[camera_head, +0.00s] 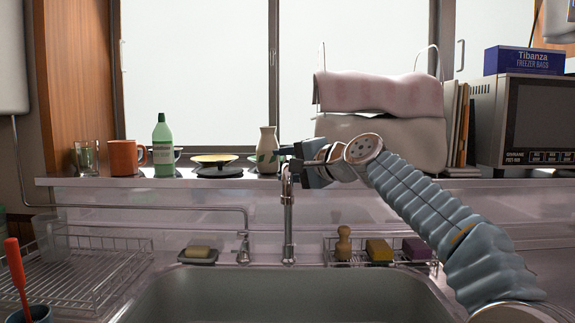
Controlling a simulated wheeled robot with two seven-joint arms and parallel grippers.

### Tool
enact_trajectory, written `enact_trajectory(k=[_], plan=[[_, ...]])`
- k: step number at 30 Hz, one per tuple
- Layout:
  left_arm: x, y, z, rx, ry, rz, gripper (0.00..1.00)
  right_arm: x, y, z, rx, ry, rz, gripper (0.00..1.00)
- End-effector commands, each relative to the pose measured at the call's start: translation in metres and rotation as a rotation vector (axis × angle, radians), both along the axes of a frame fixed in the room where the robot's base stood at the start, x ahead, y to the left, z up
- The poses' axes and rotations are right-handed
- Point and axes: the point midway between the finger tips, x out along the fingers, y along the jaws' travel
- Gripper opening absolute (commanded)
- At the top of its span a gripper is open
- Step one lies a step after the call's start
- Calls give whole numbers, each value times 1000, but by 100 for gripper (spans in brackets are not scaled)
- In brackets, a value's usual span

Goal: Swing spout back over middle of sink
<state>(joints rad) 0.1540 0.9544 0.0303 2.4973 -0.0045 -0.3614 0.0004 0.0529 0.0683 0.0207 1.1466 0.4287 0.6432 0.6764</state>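The metal spout (288,215) stands behind the sink (285,285), near the middle of its width. It shows as narrow upright tubing, so it seems to point roughly toward me; its exact swing angle is hard to read. My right gripper (287,159) comes in from the right and is at the top of the spout. Its dark fingers overlap the spout's upper end; whether they touch it, and how wide they are apart, I cannot tell. My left gripper is out of view.
A vase (267,150), plate (215,159), green bottle (163,146) and mug (123,157) stand on the ledge behind. A wire rack (95,275) is left of the sink. Soap (199,252) and a sponge holder (345,262) sit along its back edge. The basin looks empty.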

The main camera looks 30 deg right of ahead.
Motion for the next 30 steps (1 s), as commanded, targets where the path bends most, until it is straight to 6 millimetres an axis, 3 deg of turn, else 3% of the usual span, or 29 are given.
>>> enact_trajectory(k=[8, 21, 30], plan=[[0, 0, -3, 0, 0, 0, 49, -8, -3, 1, 0, -2, -3, 50], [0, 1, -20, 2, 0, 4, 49, -101, -31, 15, 1, -4, -4, 50], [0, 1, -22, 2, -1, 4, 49, -130, -40, 19, 0, 0, -1, 50]])
